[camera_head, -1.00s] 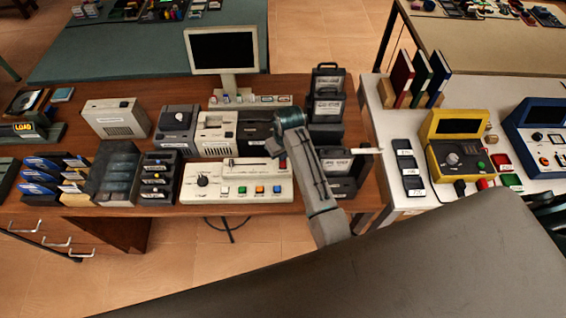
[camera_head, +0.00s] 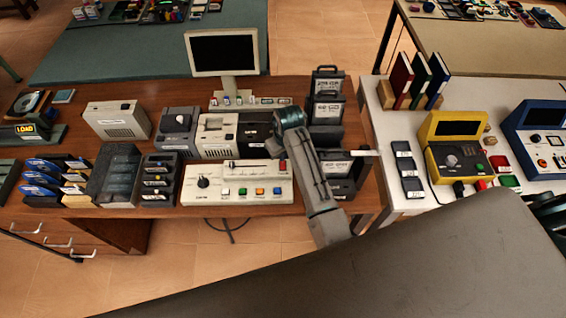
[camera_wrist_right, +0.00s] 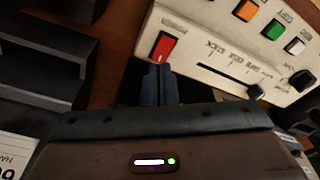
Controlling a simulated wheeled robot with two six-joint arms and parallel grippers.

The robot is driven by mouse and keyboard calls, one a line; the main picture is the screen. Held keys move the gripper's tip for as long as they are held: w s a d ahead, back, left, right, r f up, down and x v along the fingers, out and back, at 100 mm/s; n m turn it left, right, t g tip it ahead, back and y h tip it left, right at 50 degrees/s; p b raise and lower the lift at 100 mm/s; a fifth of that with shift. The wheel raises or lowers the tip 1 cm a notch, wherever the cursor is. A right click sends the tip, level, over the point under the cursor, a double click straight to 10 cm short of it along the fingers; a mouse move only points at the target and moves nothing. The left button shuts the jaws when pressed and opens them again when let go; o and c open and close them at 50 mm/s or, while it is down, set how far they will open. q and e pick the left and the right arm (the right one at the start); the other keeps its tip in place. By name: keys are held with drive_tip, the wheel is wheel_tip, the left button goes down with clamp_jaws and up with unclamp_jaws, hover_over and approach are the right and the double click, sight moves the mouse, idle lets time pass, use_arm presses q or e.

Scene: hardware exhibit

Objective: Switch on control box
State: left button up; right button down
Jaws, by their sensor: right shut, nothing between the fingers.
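The white control box (camera_head: 240,196) stands at the front of the wooden table, with a black knob, coloured buttons, a slider and a red rocker switch (camera_head: 283,167) at its right end. In the right wrist view the red rocker (camera_wrist_right: 162,47) sits in the corner of the box's panel (camera_wrist_right: 195,60). My right gripper (camera_wrist_right: 161,71) is shut and empty, its fingertips just beside the rocker; I cannot tell whether they touch it. In the head view the fingers are mostly hidden by my own arm. Which way the rocker is tilted is unclear. My left gripper is out of view.
Black boxes (camera_head: 325,108) stand right of my arm at the back. A monitor (camera_head: 224,54) stands behind the control box. Grey and dark units (camera_head: 176,127) fill the table to the left. A white table (camera_head: 402,198) with a yellow device (camera_head: 455,160) stands to the right.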

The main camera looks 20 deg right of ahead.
drive_tip(key=shift+r, duration=2.5)
